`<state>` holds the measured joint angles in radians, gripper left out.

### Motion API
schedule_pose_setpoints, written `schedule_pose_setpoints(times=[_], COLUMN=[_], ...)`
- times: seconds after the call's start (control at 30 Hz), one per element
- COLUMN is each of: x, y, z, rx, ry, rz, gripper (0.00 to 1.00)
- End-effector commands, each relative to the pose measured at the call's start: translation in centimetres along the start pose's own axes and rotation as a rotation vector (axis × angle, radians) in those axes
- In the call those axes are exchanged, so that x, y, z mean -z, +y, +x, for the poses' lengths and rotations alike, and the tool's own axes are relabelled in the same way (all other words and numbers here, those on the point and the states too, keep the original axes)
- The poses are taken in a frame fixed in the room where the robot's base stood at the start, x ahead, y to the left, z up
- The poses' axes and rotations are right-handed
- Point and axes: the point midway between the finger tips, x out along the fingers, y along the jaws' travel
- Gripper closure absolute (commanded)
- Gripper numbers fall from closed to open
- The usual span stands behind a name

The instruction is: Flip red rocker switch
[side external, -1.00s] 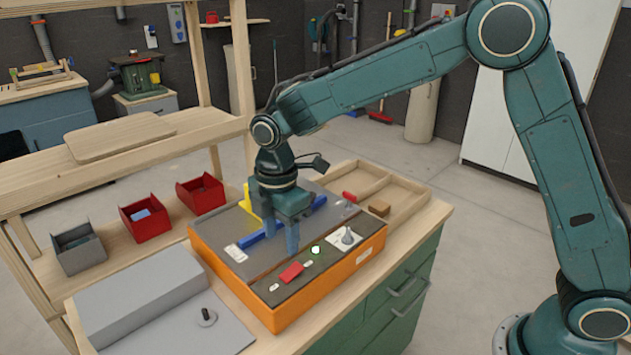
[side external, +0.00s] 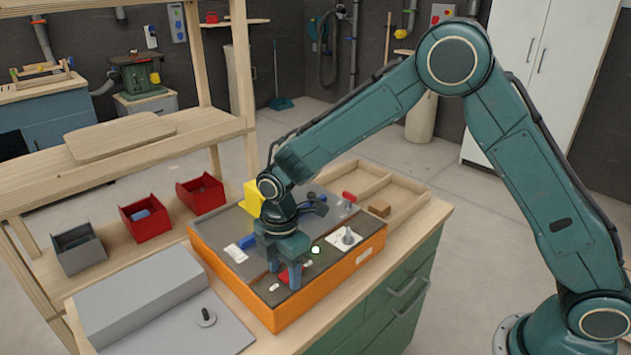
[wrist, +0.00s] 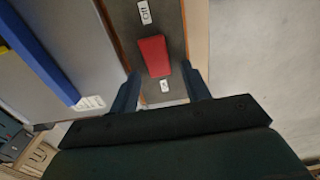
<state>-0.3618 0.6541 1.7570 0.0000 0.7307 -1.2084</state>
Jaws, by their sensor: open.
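The red rocker switch (wrist: 154,56) sits on the dark front strip of the orange-sided box (side external: 330,280). In the wrist view it lies just beyond and between my fingertips, with a small white label at each end. In the side view my gripper (side external: 284,278) points down over the switch (side external: 284,275) and partly hides it. My gripper is open, with a finger on each side of the strip in the wrist view (wrist: 163,84). I cannot tell whether a finger touches the switch.
A blue bar (wrist: 38,50) and yellow block (side external: 252,197) are on the box. A grey fixture with a peg (side external: 206,317) stands at front left.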

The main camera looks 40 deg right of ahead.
Motion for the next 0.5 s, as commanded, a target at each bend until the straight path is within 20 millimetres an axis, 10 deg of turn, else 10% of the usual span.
schedule_pose_setpoints(times=[0.3,0.5], x=[0.0,-0.09], y=[0.0,0.03], z=[-0.04,-0.07], rx=[0.0,-0.001], ry=[0.0,0.012], rz=[0.0,0.001], gripper=[0.97,0.97])
